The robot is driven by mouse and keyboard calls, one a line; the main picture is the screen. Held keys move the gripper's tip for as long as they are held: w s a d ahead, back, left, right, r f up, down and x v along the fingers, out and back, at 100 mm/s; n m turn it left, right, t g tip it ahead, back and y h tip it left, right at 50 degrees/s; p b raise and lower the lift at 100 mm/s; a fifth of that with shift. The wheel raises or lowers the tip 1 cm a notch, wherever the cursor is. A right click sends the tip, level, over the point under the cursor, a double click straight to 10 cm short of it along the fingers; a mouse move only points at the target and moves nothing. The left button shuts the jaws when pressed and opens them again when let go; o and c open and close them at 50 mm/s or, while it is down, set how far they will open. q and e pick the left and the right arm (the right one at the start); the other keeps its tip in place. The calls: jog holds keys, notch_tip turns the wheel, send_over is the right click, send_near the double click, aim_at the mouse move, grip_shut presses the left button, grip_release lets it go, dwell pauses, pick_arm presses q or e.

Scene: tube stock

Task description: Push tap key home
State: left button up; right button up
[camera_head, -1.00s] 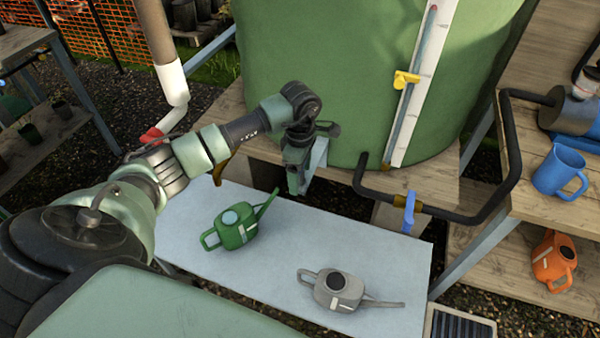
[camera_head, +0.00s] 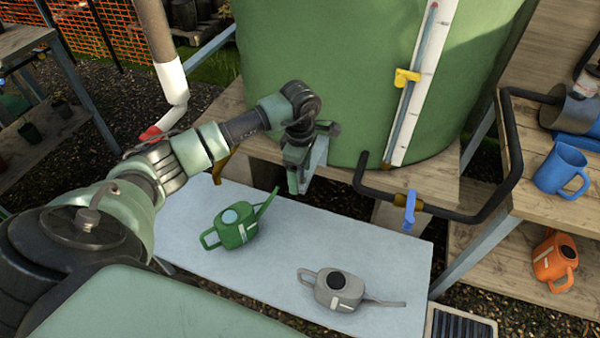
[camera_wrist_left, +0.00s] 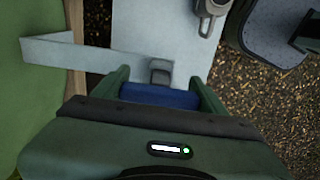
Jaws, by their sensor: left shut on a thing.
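My left gripper (camera_head: 298,184) is low in front of the green tank (camera_head: 350,75), by the front edge of its wooden stand. In the left wrist view its two fingers (camera_wrist_left: 160,92) are closed on a dark blue piece (camera_wrist_left: 160,97), which looks like the tap key's handle. A small grey block (camera_wrist_left: 160,72) shows just beyond it, against a pale blue-grey bar (camera_wrist_left: 100,58). I cannot tell whether the block is part of the key or how deep it sits. A blue lever tap (camera_head: 409,207) is on the black pipe to the right. My right gripper is not in view.
A green watering can (camera_head: 236,228) and a grey one (camera_head: 338,290) stand on the pale bench (camera_head: 275,270) below the gripper. A brass spout (camera_head: 222,165) is left of the gripper. A blue jug (camera_head: 562,170) and an orange can (camera_head: 555,260) are at right.

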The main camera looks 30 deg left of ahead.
pick_arm(q)
jog(key=shift+f+b, duration=0.6)
jog(key=shift+f, duration=0.05)
dwell(0.3)
dwell(0.4)
jog(key=o, duration=1.5)
notch_tip(320, 180, up, 8)
jog(key=shift+f+b, duration=0.1)
jog(key=shift+b, duration=0.35)
